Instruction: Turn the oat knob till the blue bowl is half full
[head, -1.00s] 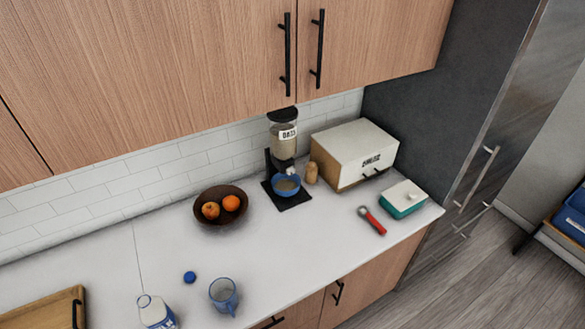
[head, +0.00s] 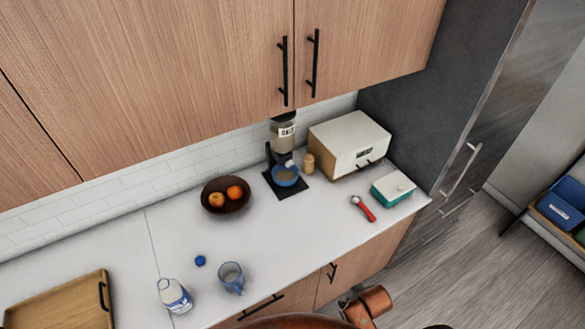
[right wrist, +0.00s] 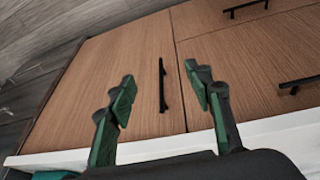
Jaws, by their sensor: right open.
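The oat dispenser (head: 283,137) stands against the tiled wall in the head view, with a labelled clear hopper on a black stand. Its pale knob (head: 289,163) shows small at the front, above the bowl. The blue bowl (head: 285,177) sits on the dispenser's black base under the hopper, with tan contents in it; their level is too small to tell. My right gripper (right wrist: 160,95) is open and empty in the right wrist view, in front of the wooden cabinet doors, away from the dispenser. My left gripper is not in view.
A dark fruit bowl (head: 213,207) stands left of the dispenser. A wooden shaker (head: 308,163), a white bread box (head: 350,147), a red-handled tool (head: 365,210) and a teal butter dish (head: 379,193) stand right. A glass jug (head: 231,276) and milk bottle (head: 174,295) are nearer.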

